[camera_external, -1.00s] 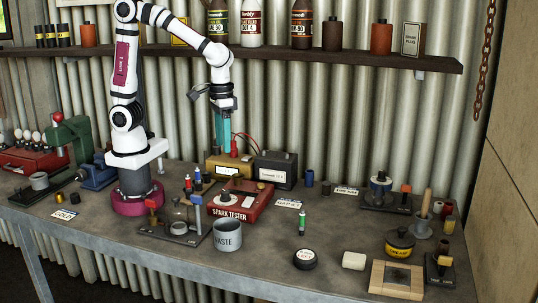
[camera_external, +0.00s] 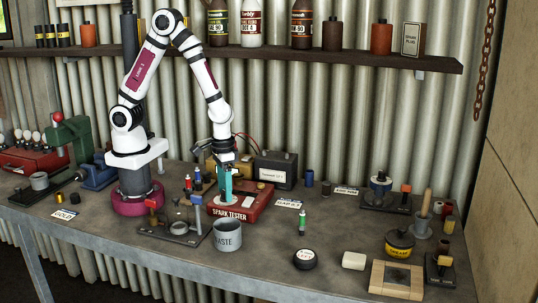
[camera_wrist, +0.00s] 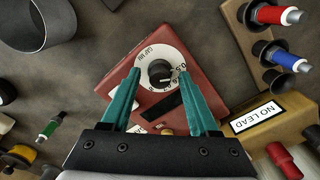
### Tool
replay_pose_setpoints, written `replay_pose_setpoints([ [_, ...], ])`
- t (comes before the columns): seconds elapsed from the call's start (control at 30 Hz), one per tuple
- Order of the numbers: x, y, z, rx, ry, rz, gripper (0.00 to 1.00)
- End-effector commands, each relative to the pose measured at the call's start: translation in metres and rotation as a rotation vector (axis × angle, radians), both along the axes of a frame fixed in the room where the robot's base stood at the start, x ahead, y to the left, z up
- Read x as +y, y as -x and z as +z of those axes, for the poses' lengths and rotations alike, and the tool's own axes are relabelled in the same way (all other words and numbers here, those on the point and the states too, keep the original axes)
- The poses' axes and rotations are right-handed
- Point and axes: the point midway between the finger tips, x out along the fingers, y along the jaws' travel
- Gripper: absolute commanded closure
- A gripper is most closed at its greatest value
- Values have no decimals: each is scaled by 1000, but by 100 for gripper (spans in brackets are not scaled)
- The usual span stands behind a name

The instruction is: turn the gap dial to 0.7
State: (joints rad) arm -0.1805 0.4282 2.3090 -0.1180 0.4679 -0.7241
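The gap dial is a black knob (camera_wrist: 160,74) on a round white face marked GAP MM (camera_wrist: 153,50), on top of the red spark tester (camera_wrist: 114,83). In the external view, the red spark tester (camera_external: 259,203) stands mid-bench. My gripper (camera_wrist: 158,72) has two teal fingers spread apart, one on each side of the knob, with gaps visible between. In the external view my gripper (camera_external: 225,199) points down over the tester and hides the dial. The knob's mark seems to point right, near a number like 0.5; the exact reading is too small to tell.
The grey waste cup (camera_external: 228,237) stands just in front of the tester. The black battery box (camera_external: 276,170) stands behind. Bench right of the tester is partly clear.

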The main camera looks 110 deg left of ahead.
Motion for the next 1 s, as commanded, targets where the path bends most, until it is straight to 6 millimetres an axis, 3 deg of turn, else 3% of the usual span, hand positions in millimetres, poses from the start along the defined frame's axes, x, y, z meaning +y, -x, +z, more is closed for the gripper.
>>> replay_pose_setpoints([
  [0.03,0,0,0,0,0,0,49],
  [0.3,0,0,0,0,0,0,97],
  [0.33,0,0,0,0,0,0,100],
  [0.73,0,0,1,0,0,-38,100],
  [1.0,0,0,1,0,0,-212,100],
])
